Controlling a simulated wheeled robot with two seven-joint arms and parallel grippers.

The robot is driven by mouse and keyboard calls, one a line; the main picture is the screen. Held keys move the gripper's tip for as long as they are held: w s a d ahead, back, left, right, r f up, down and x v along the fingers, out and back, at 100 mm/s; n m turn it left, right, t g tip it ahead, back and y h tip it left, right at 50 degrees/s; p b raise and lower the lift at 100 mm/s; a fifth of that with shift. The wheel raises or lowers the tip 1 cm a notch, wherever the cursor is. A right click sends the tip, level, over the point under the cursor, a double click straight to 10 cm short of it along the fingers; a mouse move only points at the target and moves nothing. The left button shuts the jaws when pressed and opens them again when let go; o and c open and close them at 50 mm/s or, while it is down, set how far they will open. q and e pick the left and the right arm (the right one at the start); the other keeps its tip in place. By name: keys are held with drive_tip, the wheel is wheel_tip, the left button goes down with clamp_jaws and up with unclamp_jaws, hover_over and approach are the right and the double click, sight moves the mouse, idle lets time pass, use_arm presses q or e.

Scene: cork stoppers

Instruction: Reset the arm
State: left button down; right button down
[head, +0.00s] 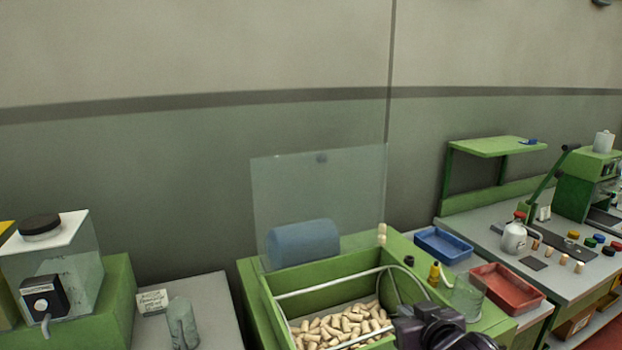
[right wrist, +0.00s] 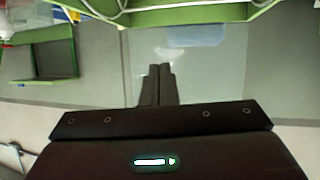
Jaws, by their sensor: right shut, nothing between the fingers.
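My right gripper (right wrist: 158,72) is shut with nothing between its fingers in the right wrist view. Its dark body shows at the bottom of the head view, in front of the right part of the green bin (head: 262,312). The bin holds many pale cork stoppers (head: 340,325). The fingertips do not show clearly in the head view. My left gripper is not in view.
A clear panel (head: 320,195) stands behind the bin, with a blue cylinder (head: 303,243) by it. A glass (head: 467,297), a yellow bottle (head: 434,274), a red tray (head: 508,288) and a blue tray (head: 443,245) are to the right. A workbench (head: 480,235) stands further right.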

drive_tip(key=s+d+f+g+h, duration=0.1)
drive_tip(key=s+f+g, duration=0.4)
drive_tip(key=s+f, duration=0.5)
drive_tip(key=s+f+g+h, duration=0.1)
drive_tip(key=s+f+g, duration=0.4)
drive_tip(key=s, duration=0.9)
drive_tip(key=s+f+g+b, duration=0.1)
drive_tip(key=s+f, duration=0.1)
drive_tip(key=f, duration=1.5)
drive_tip(key=s+f, duration=0.2)
drive_tip(key=f, duration=1.5)
drive_tip(key=s+d+f, duration=0.1)
drive_tip(key=s+f, duration=0.8)
drive_tip(key=s+d+f+g+b, duration=0.1)
drive_tip(key=s+d+f, duration=0.1)
drive_tip(key=s+f, duration=0.6)
drive_tip(key=shift+s+d+f, duration=0.3)
drive_tip(key=shift+s+f, duration=0.1)
drive_tip(key=shift+s, duration=0.45)
drive_tip(key=shift+s, duration=0.1)
